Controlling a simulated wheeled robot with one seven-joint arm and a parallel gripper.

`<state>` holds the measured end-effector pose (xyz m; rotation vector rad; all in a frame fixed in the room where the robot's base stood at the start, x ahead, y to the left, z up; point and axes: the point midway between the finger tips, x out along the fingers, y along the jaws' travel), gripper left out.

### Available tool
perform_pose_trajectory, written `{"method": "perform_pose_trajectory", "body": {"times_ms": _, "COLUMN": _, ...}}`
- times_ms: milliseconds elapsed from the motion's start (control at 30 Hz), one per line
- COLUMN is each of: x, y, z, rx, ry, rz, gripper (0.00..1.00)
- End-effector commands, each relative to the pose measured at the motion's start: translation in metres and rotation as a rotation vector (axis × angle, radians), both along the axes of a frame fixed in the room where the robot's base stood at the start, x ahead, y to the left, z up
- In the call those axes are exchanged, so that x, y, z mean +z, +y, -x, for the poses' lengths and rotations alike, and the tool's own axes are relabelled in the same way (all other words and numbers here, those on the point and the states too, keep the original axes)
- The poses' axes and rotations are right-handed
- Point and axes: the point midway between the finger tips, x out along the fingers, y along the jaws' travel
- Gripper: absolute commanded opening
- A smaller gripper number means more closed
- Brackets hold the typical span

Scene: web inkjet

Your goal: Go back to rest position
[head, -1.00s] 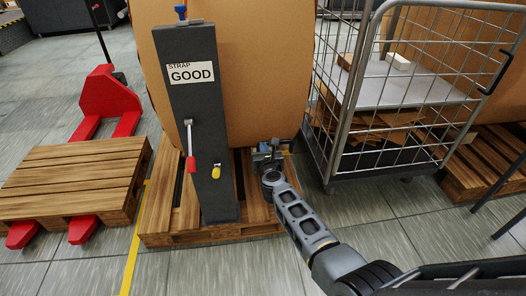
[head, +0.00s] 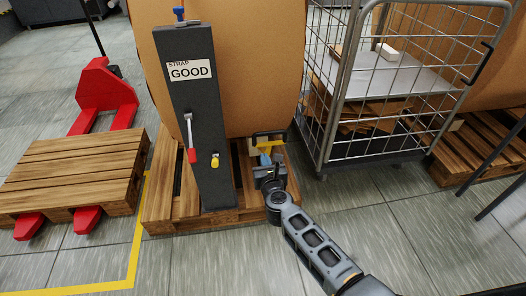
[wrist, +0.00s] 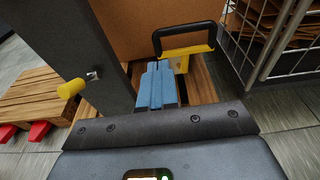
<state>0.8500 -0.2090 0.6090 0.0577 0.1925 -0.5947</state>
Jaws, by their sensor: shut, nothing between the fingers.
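My gripper (head: 266,163) is in front of the pallet at the foot of the big brown roll (head: 240,70), to the right of the dark post. In the wrist view its blue fingers (wrist: 156,87) lie together, shut with nothing between them. A tool with a black handle and a yellow part (wrist: 186,46) is just beyond the fingertips. It also shows in the head view (head: 268,137), behind the gripper. From these views I cannot tell whether the fingers touch it.
The dark post with the "STRAP GOOD" label (head: 190,70) stands left, with red and yellow-tipped levers. A wire cage cart (head: 330,120) stands right. A wooden pallet (head: 70,165) on a red pallet jack (head: 105,90) is at left. The floor in front is clear.

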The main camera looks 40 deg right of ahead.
Motion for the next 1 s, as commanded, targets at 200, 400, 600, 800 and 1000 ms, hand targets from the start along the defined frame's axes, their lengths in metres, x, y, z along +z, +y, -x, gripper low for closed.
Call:
{"method": "perform_pose_trajectory", "body": {"times_ms": 200, "x": 0.001, "y": 0.004, "z": 0.006, "rx": 0.001, "ry": 0.0, "rz": 0.0, "gripper": 0.0}}
{"method": "perform_pose_trajectory", "body": {"times_ms": 400, "x": 0.001, "y": 0.004, "z": 0.006, "rx": 0.0, "ry": 0.0, "rz": 0.0, "gripper": 0.0}}
{"method": "perform_pose_trajectory", "body": {"times_ms": 600, "x": 0.001, "y": 0.004, "z": 0.006, "rx": 0.0, "ry": 0.0, "rz": 0.0, "gripper": 0.0}}
{"method": "perform_pose_trajectory", "body": {"times_ms": 800, "x": 0.002, "y": 0.005, "z": 0.012, "rx": 0.011, "ry": 0.016, "rz": 0.029, "gripper": 0.0}}
{"method": "perform_pose_trajectory", "body": {"times_ms": 1000, "x": 0.011, "y": 0.02, "z": 0.066, "rx": 0.117, "ry": 0.164, "rz": 0.328, "gripper": 0.0}}
